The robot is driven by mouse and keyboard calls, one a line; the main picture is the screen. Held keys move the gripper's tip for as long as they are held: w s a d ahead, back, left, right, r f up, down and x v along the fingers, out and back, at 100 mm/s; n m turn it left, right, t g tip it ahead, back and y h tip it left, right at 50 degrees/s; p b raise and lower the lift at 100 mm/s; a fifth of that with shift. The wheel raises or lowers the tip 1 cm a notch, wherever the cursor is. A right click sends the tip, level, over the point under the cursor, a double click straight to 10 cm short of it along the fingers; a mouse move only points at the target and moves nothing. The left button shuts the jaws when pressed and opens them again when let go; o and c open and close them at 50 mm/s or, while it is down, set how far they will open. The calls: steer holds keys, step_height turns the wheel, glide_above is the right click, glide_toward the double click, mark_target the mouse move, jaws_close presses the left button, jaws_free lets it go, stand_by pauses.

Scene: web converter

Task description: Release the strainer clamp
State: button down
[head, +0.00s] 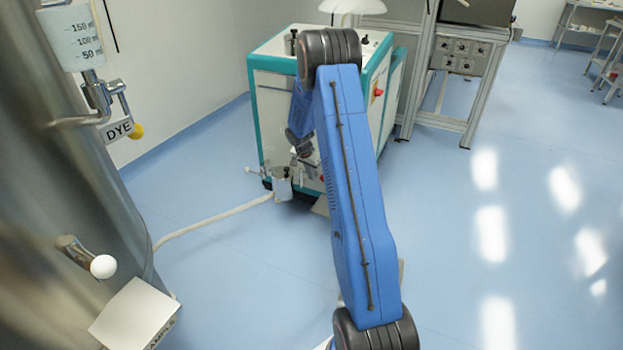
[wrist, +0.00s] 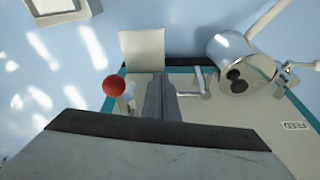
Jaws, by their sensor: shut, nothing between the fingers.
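The strainer is a small metal cylinder (head: 283,184) low on the front of the white and teal machine, with a pale hose attached. In the wrist view the shiny strainer (wrist: 243,66) is at the upper right, with two dark spots on its face. A metal lever-like piece, possibly the clamp (wrist: 200,82), sits just left of it. My gripper (wrist: 160,82) is shut and empty, left of that piece with a small gap in the picture; contact cannot be judged. In the head view my gripper (head: 305,152) is small, just above the strainer and partly hidden by my blue arm.
A red ball knob (wrist: 114,86) stands left of my gripper. A pale square plate (wrist: 142,50) lies beyond the fingertips. The white hose (head: 215,217) runs across the floor to a steel tank (head: 40,180). Open floor (head: 450,230) lies to the right.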

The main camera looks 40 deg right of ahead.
steer(key=s+v, duration=0.1)
steer(key=v, duration=0.7)
steer(key=shift+r, duration=0.25)
steer(key=s+a+r+n+t, duration=0.1)
steer(key=s+a+r+n, duration=0.2)
steer(key=s+a+r, duration=0.7)
steer(key=s+a+r+n+t, duration=0.1)
steer(key=s+a+r+n, duration=0.3)
steer(key=s+a+r, duration=0.7)
steer(key=s+a+r+n+t+y, duration=0.1)
steer(key=s+a, duration=0.4)
steer(key=s, duration=0.7)
steer(key=s+a+r+n+y, duration=0.2)
steer(key=s+a+n, duration=0.4)
steer(key=s, duration=0.6)
steer(key=shift+r+t, duration=0.4)
steer(key=shift+r, duration=0.05)
